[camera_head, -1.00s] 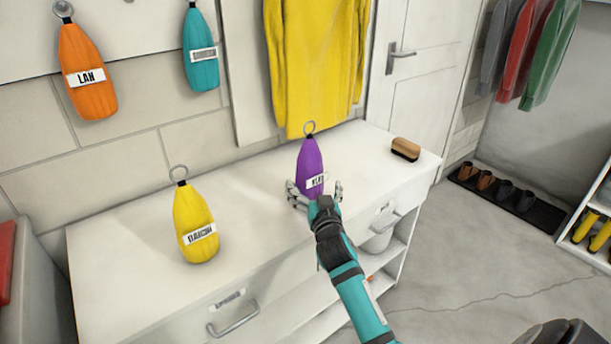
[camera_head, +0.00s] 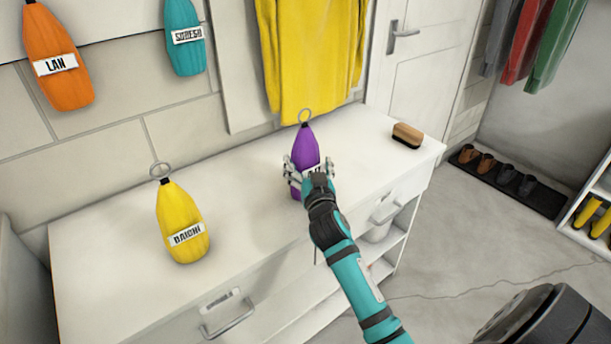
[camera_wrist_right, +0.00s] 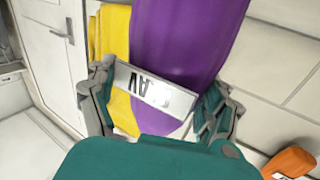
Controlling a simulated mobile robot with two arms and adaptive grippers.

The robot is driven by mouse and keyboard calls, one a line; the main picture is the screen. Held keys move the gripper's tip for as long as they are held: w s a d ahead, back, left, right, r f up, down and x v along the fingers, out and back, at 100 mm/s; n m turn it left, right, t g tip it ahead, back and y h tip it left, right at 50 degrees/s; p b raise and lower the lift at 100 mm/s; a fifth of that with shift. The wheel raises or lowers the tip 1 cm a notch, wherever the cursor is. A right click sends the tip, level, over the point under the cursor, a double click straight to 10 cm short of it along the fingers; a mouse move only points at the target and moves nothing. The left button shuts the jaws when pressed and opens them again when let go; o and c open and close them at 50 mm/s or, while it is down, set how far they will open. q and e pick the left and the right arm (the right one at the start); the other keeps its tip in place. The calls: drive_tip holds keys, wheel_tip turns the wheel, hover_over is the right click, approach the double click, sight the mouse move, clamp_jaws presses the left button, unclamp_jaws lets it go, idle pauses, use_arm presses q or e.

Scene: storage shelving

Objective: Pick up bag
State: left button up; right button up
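A purple bag (camera_head: 305,148) with a metal ring on top and a white label stands upright on the white cabinet top (camera_head: 240,185). My right gripper (camera_head: 308,172) is at its front with a finger on each side. In the right wrist view the purple bag (camera_wrist_right: 185,60) fills the middle, its label between the fingers of the right gripper (camera_wrist_right: 160,105). A gap shows between the left-hand finger and the bag, so the gripper looks open around it. A yellow bag (camera_head: 180,215) stands further left. My left gripper is not in view.
An orange bag (camera_head: 58,62) and a teal bag (camera_head: 184,38) hang on the wall. A yellow garment (camera_head: 312,55) hangs behind the purple bag. A brush (camera_head: 407,135) lies at the cabinet's right. The cabinet top between the yellow and purple bags is clear.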

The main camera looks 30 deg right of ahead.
drive_tip(key=shift+w+f, duration=0.1)
drive_tip(key=shift+f, duration=0.05)
drive_tip(key=c, duration=0.9)
drive_tip(key=shift+r, duration=0.4)
wheel_tip(320, 180, up, 3)
drive_tip(key=shift+r, duration=0.15)
drive_tip(key=shift+c, duration=0.6)
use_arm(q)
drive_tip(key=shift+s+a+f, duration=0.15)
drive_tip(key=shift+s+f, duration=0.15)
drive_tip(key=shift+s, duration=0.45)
use_arm(e)
approach(310, 156)
drive_tip(key=shift+s+d+r, duration=0.1)
drive_tip(key=shift+s+r, duration=0.05)
drive_tip(key=shift+s, duration=0.6)
drive_tip(key=shift+s+d+r, duration=0.1)
drive_tip(key=shift+s+r, duration=0.1)
drive_tip(key=shift+s, duration=0.55)
drive_tip(key=shift+s+d+r, duration=0.1)
drive_tip(key=shift+s+r, duration=0.05)
drive_tip(key=shift+s, duration=0.6)
